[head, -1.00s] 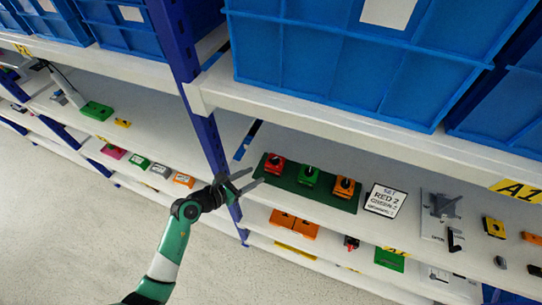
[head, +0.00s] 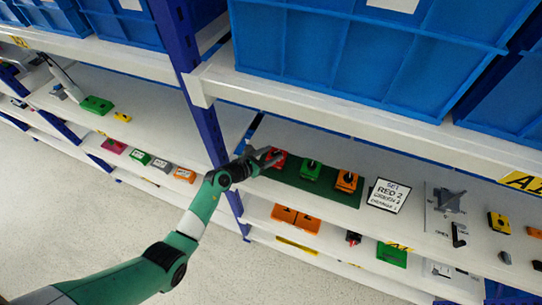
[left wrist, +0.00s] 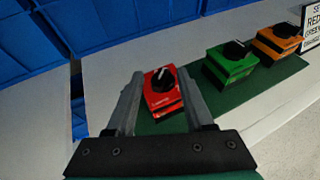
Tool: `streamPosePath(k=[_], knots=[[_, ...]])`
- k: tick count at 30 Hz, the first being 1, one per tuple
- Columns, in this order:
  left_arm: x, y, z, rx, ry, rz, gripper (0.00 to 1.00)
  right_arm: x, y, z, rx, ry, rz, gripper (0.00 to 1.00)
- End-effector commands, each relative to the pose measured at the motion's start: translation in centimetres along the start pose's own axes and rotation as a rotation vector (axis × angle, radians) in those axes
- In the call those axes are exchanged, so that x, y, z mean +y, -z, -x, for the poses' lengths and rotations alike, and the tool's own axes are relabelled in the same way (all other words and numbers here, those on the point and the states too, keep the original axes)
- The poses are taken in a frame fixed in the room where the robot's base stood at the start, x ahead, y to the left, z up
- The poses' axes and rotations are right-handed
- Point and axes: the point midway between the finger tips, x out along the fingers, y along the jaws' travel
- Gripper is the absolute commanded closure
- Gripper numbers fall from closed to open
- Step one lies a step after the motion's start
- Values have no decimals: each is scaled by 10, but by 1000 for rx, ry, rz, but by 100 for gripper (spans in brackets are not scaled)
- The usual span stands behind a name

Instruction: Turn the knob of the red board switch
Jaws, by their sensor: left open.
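The red board switch (head: 279,158) sits at the left end of a dark green board (head: 289,176) on the shelf. In the left wrist view the red switch (left wrist: 161,97) carries a black knob (left wrist: 160,77) with a white pointer mark. My left gripper (head: 270,156) is open at the red switch. My right gripper is not in view.
A green switch (head: 310,170) and an orange switch (head: 346,181) share the board to the right. A sign (head: 388,195) reads "SET RED 2". A blue post (head: 205,115) stands left of my gripper, and a shelf with blue bins (head: 340,60) hangs above.

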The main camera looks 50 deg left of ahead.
Motion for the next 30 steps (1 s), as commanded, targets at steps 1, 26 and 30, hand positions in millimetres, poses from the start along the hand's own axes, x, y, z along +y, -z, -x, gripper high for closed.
streamPosePath(k=[1, 26, 30], knots=[[0, 0, -1, 0, 0, 0, 47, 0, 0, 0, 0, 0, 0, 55], [1, 0, -1, 0, -2, 0, 100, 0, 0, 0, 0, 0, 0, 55], [2, 0, -1, 0, -3, 0, 100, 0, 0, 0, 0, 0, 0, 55]])
